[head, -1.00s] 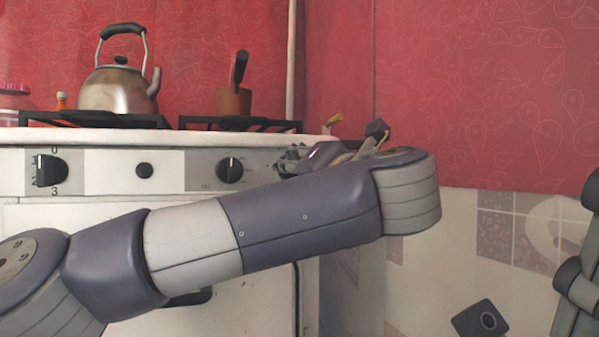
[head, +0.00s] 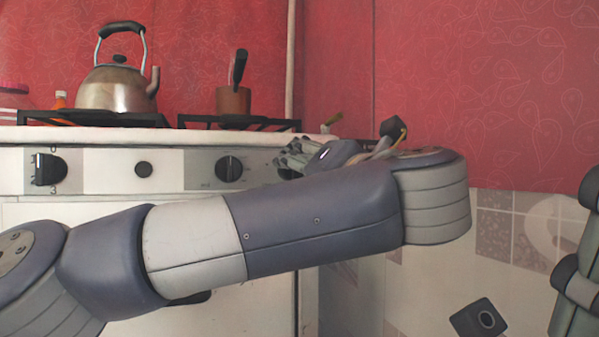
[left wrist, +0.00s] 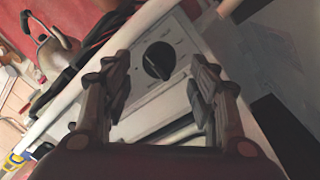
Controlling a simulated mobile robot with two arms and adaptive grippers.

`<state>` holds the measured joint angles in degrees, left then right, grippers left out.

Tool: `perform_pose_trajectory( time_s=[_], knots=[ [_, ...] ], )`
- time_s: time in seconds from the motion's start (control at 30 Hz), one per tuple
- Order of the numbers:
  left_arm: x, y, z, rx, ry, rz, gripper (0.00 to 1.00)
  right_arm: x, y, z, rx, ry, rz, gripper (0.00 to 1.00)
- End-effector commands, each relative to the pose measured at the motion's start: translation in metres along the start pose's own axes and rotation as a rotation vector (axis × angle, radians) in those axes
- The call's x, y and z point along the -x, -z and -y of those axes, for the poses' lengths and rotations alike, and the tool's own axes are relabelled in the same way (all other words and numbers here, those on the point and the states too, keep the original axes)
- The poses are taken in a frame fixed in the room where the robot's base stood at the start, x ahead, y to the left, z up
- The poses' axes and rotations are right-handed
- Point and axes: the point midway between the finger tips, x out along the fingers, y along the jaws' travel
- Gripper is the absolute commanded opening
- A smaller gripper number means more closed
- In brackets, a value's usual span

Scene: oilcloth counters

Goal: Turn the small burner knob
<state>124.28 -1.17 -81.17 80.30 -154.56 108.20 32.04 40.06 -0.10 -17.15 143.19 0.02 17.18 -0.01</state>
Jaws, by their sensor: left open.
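The white stove front (head: 110,188) carries a row of dark knobs: a large one (head: 49,169) at the left, a small round button (head: 144,170), and a knob (head: 229,169) right of the middle. A further dark knob (head: 290,173) is mostly hidden by my left gripper. My left gripper (head: 287,158) is open in front of the panel's right end. In the left wrist view, a black round knob (left wrist: 159,60) shows beyond and between the open fingers (left wrist: 160,85), apart from them. I cannot tell which burner it serves.
A metal kettle (head: 117,90) and a brown pot (head: 233,101) stand on the black burner grates (head: 92,119) above. The stove's right side meets a tiled wall (head: 515,232). A dark oven handle is partly hidden below my forearm.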

Motion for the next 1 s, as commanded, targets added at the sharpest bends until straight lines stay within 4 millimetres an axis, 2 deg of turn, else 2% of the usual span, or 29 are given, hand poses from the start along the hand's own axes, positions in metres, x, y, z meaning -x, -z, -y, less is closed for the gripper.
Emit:
perform_pose_trajectory(
  time_s=[0.03, 0.17, 0.4, 0.6, 1.0],
  knots=[
    [0.014, -0.002, 0.000, 0.000, 0.001, 0.006, 0.54, 0.000, 0.000, 0.000, 0.000, 0.001, -0.001, 0.40],
    [0.046, -0.001, 0.000, -0.002, 0.000, 0.007, 0.54, 0.000, 0.000, 0.000, 0.000, 0.001, -0.001, 0.40],
    [0.076, -0.002, -0.001, -0.001, -0.003, 0.006, 0.54, 0.000, 0.001, 0.000, 0.000, 0.002, -0.001, 0.40],
    [0.088, 0.000, 0.000, 0.000, -0.001, 0.001, 0.54, 0.000, 0.001, 0.001, 0.000, 0.002, -0.001, 0.40],
    [0.089, 0.000, 0.000, 0.000, 0.000, -0.001, 0.54, 0.000, 0.001, 0.001, 0.000, 0.002, -0.002, 0.40]
  ],
)
